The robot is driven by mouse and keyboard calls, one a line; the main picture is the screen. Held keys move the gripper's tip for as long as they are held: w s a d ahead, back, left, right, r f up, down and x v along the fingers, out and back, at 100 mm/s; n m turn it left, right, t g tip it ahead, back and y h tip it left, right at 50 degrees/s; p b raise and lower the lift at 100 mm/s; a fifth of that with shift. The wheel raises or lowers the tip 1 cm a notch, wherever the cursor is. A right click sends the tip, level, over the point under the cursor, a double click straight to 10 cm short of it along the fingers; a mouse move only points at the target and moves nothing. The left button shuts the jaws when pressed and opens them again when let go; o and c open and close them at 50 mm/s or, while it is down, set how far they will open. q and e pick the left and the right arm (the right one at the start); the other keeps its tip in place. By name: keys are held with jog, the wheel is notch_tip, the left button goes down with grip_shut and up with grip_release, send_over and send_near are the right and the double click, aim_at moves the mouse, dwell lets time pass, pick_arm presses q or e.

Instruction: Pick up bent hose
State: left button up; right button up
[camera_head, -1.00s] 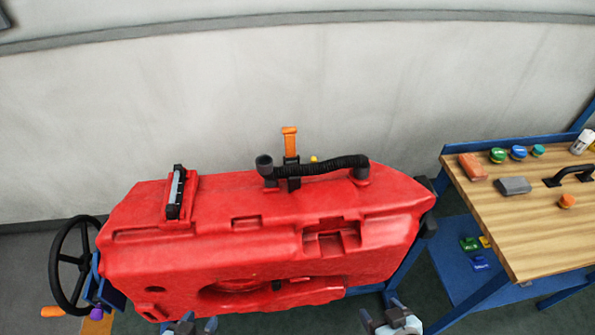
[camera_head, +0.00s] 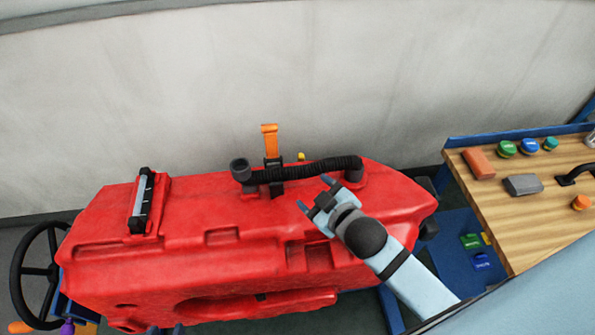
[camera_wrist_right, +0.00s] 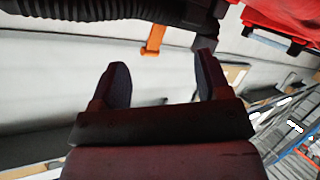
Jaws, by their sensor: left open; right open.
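The bent hose (camera_head: 305,170) is black and ribbed, with a wide open end at its left. It lies along the top of the red tank (camera_head: 215,260). Its right end meets a black fitting on the tank. My right gripper (camera_head: 314,193) is open and empty, just in front of the hose's middle in the head view. In the right wrist view the ribbed hose (camera_wrist_right: 110,12) crosses the top, beyond the open fingers (camera_wrist_right: 160,75).
An orange-handled part (camera_head: 270,142) stands behind the hose. A black and grey bar (camera_head: 141,200) lies on the tank's left. A black handwheel (camera_head: 38,275) is at far left. A wooden workbench (camera_head: 510,220) with small items stands at right.

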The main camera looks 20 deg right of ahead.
jog(key=w+a+r+n+y+b, duration=0.1)
jog(key=w+a+r+n+y, duration=0.2)
jog(key=a+r+n+y, duration=0.45)
jog(key=w+a+r+n+y, duration=0.35)
jog(key=r+n+y, duration=0.5)
jog(key=n, duration=0.45)
jog(key=n+g+h+b, duration=0.1)
jog(key=n+g+h, duration=1.6)
jog(key=n, duration=0.6)
send_near(320, 161)
jog(key=shift+t, duration=0.5)
jog(key=x, duration=0.3)
jog(key=s+p+x, duration=0.1)
jog(key=x, duration=0.2)
jog(key=shift+s+a+f, duration=0.1)
jog(key=shift+s+f, duration=0.1)
jog(key=p+x, duration=0.2)
jog(key=x, duration=0.2)
jog(key=shift+w+f+p, duration=0.1)
jog(key=shift+f+p, duration=0.25)
jog(key=shift+p, duration=0.05)
jog(key=shift+f, duration=0.3)
